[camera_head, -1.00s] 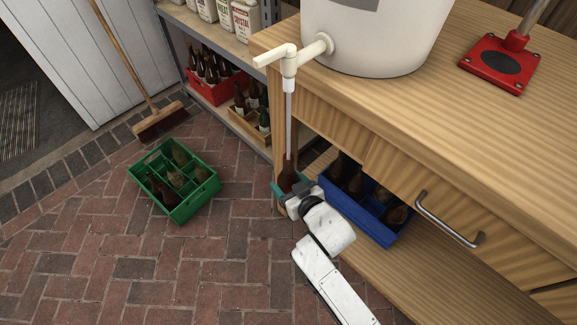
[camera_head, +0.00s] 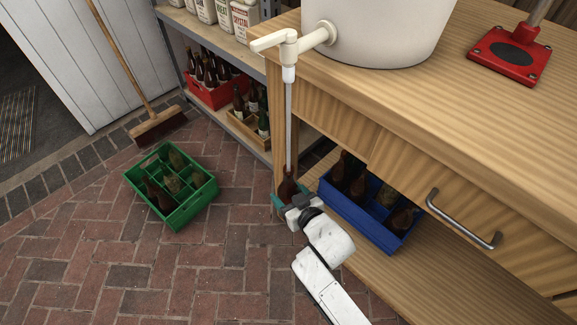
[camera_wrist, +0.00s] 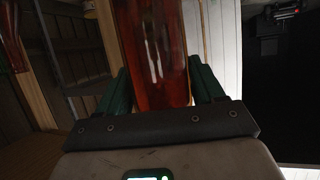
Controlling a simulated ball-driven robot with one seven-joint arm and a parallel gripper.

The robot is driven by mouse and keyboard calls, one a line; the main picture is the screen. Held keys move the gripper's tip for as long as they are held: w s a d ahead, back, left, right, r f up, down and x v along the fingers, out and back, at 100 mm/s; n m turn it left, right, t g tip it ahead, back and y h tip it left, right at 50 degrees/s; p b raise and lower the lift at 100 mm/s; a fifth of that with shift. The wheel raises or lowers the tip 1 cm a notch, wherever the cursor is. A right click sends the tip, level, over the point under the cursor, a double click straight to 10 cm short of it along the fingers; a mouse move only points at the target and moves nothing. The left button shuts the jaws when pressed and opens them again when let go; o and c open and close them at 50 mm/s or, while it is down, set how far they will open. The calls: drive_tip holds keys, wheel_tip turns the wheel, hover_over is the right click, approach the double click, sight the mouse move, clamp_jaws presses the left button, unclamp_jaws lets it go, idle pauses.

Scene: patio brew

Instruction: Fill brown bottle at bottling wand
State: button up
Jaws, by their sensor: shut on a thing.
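A brown bottle (camera_head: 287,187) is under the bottling wand (camera_head: 289,120) in the head view. The wand hangs from the tap (camera_head: 289,48) of the white bucket (camera_head: 375,35), and its lower end meets the bottle's mouth. Whether the tip is inside the neck, and how deep, I cannot tell. My gripper (camera_head: 290,205) is shut on the bottle. In the wrist view the brown bottle (camera_wrist: 152,50) stands between the two green fingers of my gripper (camera_wrist: 152,88). The liquid level inside is not clear.
A blue crate (camera_head: 352,212) with brown bottles sits on the bench's lower shelf, close right of my gripper. A green crate (camera_head: 186,215) with bottles stands on the brick floor. A red capper base (camera_head: 508,57) is on the bench top. Open brick floor lies at front left.

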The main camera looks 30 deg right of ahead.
drive_tip(key=shift+f+b, duration=3.6)
drive_tip(key=shift+f, duration=0.4)
drive_tip(key=shift+s+a+f+b, duration=0.1)
drive_tip(key=shift+a+f+b, duration=0.05)
drive_tip(key=shift+a+b, duration=0.3)
drive_tip(key=s+a+b, duration=0.2)
drive_tip(key=a+b, duration=0.3)
drive_tip(key=a, duration=0.2)
drive_tip(key=s+a+b, duration=0.2)
drive_tip(key=a+b, duration=0.3)
drive_tip(key=a, duration=0.2)
drive_tip(key=shift+s+a+r, duration=0.15)
drive_tip(key=shift+s+r, duration=0.05)
drive_tip(key=shift+s, duration=0.15)
